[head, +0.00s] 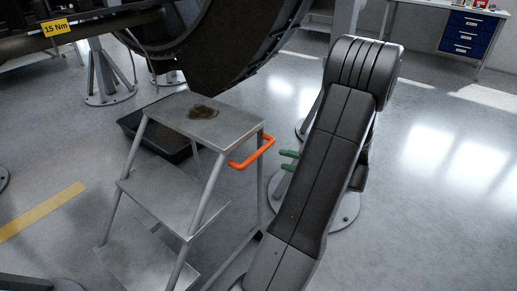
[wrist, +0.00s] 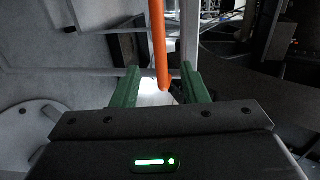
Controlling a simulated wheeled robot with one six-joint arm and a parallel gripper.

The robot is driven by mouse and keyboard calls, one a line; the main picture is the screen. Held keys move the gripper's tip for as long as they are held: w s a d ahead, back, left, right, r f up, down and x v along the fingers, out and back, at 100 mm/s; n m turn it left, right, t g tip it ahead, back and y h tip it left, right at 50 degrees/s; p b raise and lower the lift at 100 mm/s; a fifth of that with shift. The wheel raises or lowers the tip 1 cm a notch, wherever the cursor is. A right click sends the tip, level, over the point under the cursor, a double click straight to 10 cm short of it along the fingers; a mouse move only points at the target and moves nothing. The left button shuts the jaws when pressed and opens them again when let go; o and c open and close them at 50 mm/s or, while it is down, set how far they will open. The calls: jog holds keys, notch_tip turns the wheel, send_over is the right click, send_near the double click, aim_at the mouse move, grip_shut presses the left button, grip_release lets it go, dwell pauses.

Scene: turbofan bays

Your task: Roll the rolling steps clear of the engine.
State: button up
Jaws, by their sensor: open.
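The rolling steps (head: 185,207) are grey metal, upright, with several treads. They stand at the engine (head: 235,45), the top step close under its rim. A brown stain (head: 203,112) marks the top step. An orange handle (head: 252,153) sticks out from the right side of the top. My gripper (head: 281,160) is open, its green fingers just right of the handle with a small gap. In the wrist view the handle (wrist: 160,45) runs down between the spread fingers of my gripper (wrist: 160,75), with space on both sides. The casters are mostly hidden.
A black tray (head: 160,133) lies on the floor behind the steps. Stand feet (head: 108,93) are on the left and behind my arm. A yellow floor line (head: 40,212) runs at lower left. A blue drawer unit (head: 468,35) stands far right. Floor at right is clear.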

aim_at(258, 153)
jog(key=b+x, duration=0.1)
jog(key=x, duration=1.1)
jog(key=shift+a+f, duration=0.1)
jog(key=shift+f, duration=0.05)
grip_shut()
